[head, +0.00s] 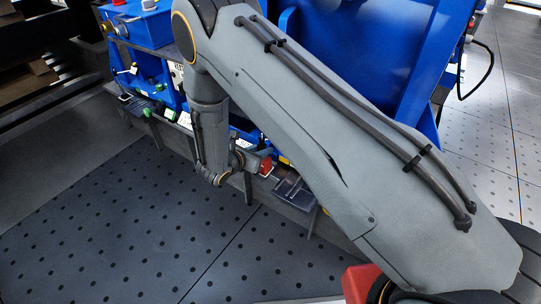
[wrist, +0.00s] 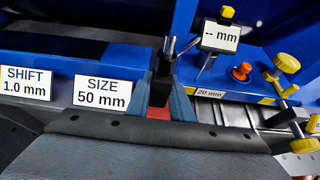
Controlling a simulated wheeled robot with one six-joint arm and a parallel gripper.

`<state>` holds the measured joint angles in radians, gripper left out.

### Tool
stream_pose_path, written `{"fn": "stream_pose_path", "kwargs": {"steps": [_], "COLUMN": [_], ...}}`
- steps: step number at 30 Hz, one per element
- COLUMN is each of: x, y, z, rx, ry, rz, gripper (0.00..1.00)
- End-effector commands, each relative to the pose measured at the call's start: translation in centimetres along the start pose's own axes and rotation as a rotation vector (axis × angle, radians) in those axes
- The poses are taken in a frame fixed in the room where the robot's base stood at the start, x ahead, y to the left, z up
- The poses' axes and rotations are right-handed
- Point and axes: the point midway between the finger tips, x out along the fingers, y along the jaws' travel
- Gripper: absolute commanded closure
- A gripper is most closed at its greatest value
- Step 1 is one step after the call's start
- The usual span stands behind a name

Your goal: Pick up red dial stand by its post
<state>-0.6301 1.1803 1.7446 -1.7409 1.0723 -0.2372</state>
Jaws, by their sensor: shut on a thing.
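The red dial stand shows in the wrist view as a red base patch (wrist: 158,112) with a dark upright post above it. A silver rod and clamp stand at the top of the post. My gripper (wrist: 161,90) is shut on the post, with one blue-grey finger on each side. Most of the base is hidden by the wrist's dark housing. In the head view a small red part (head: 266,167) shows beside my wrist at the edge of the blue machine. I cannot tell whether the stand is lifted.
A "SIZE 50 mm" sign (wrist: 101,93) and a "SHIFT 1.0 mm" sign (wrist: 25,83) stand left of the post. A "-- mm" sign (wrist: 220,37), an orange knob (wrist: 241,71) and a yellow knob (wrist: 286,62) are at right. The blue machine (head: 345,50) stands behind. Perforated floor (head: 110,220) is clear.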

Motion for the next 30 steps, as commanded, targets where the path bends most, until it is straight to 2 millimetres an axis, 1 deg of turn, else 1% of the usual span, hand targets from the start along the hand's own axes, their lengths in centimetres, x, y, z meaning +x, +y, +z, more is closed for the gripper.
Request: {"fn": "stream_pose_path", "kwargs": {"steps": [1, 15, 20, 30], "x": [-0.1, -0.7, -1.0, -2.4], "y": [0.1, 0.1, 0.1, 0.1], "z": [0.4, 1.6, 1.4, 0.8], "rx": [0.002, 0.002, 0.001, 0.001], "ry": [-0.003, -0.003, -0.003, -0.003], "rz": [0.001, 0.000, 0.001, 0.000], "gripper": [1.00, 1.00, 1.00, 1.00]}}
